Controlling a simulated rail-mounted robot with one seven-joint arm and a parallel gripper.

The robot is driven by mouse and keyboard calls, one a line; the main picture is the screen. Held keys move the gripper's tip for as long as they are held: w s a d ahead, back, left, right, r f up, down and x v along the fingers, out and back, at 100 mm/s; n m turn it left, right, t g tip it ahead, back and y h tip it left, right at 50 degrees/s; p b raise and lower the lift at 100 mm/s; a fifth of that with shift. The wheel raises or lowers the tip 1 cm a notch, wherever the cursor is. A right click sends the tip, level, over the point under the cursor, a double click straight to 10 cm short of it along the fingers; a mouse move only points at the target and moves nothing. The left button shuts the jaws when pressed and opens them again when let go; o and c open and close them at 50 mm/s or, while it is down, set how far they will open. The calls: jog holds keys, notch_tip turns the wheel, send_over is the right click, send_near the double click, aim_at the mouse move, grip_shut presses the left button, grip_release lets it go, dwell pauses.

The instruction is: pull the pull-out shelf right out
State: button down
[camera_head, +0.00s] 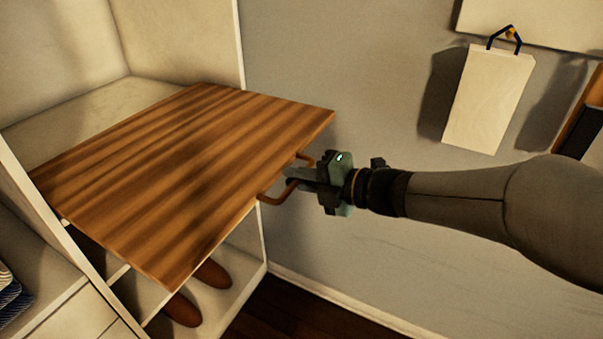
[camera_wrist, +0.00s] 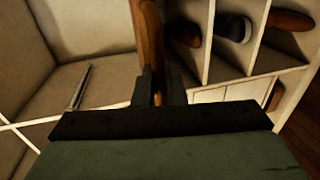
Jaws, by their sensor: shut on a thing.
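The pull-out shelf (camera_head: 190,165) is a striped brown wooden board standing out from the white cabinet, with its back part still over the compartment. Its brown bar handle (camera_head: 272,198) is on the front edge, at the right. My gripper (camera_head: 296,180) reaches in from the right and is shut on the handle. In the wrist view the fingers (camera_wrist: 158,88) close around the handle, and the shelf (camera_wrist: 148,35) shows edge-on as a narrow brown strip. The fingers hide the middle of the handle.
The white cabinet (camera_head: 240,40) surrounds the shelf. Brown shoes (camera_head: 212,273) lie in the compartment below, and shoes (camera_wrist: 235,27) also show in the wrist view. A pale bag (camera_head: 488,98) hangs on the grey wall. Room before the wall, under my arm, is clear.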

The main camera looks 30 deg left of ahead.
jog(key=shift+d+f, duration=0.15)
jog(key=shift+d, duration=0.05)
jog(key=c, duration=1.8)
grip_release()
jog(key=shift+w, duration=0.1)
jog(key=shift+c, duration=0.2)
jog(key=shift+o, duration=1)
jog(key=shift+d, duration=0.2)
jog(key=shift+a, duration=0.1)
jog(key=s+p+v, duration=0.1)
jog(key=v, duration=1.6)
jog(key=shift+w, duration=0.35)
